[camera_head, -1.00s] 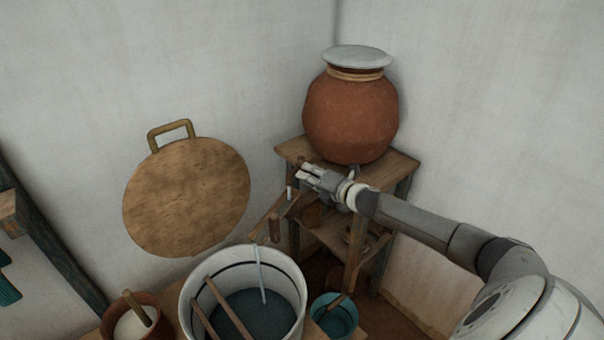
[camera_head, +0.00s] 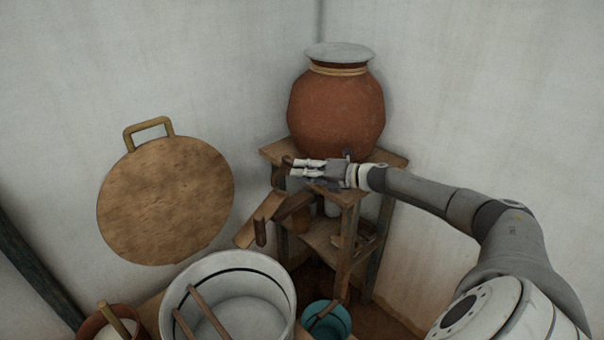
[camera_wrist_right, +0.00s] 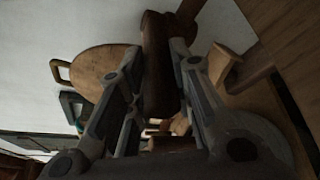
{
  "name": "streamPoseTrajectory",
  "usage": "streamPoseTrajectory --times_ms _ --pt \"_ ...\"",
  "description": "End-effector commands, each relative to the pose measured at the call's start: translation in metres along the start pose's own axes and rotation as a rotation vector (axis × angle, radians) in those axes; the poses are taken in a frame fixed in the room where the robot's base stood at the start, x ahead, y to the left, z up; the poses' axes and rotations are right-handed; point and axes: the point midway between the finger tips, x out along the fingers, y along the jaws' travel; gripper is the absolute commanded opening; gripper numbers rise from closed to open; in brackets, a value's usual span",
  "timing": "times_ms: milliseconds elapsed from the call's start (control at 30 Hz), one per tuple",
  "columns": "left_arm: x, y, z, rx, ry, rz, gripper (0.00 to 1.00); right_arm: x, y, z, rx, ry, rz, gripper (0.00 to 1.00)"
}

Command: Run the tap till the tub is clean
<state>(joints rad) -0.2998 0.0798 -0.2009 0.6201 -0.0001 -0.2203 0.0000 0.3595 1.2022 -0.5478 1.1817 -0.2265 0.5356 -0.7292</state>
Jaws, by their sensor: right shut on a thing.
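The clay pot (camera_head: 336,112) with a pale lid stands on a wooden stand. My right gripper (camera_head: 296,168) is at the front of the pot's base, shut on the brown wooden tap handle (camera_wrist_right: 160,65), which lies between its fingers in the wrist view. A wooden chute (camera_head: 262,214) slopes down leftward below the gripper, toward the tub. The white tub (camera_head: 225,283) with a dark band sits at the bottom of the head view; its inside looks pale, and no stream of water shows. Wooden sticks lean in it. My left gripper is out of view.
A round wooden board (camera_head: 166,200) with a handle is at the left wall. A teal bucket (camera_head: 335,322) stands right of the tub, and a brown pot (camera_head: 95,326) left of it. The stand's (camera_head: 345,250) legs and shelf are below my right gripper.

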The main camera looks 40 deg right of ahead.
Motion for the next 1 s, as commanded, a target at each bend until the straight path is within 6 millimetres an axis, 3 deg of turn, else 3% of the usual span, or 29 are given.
streamPoseTrajectory --times_ms 167,200,367,767,1000 --pt "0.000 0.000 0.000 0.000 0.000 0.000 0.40 0.000 -0.001 -0.001 -0.001 0.002 -0.001 0.00" --pt "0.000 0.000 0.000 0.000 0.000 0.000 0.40 0.000 0.000 -0.001 -0.001 0.002 -0.001 0.23" --pt "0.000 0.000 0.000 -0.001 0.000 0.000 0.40 0.000 0.000 -0.001 -0.001 0.001 -0.001 0.43" --pt "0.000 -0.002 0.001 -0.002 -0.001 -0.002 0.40 -0.002 0.000 0.000 0.000 0.000 0.000 0.43" --pt "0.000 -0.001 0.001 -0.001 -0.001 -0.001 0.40 -0.021 -0.002 -0.001 0.000 0.001 -0.003 0.43"
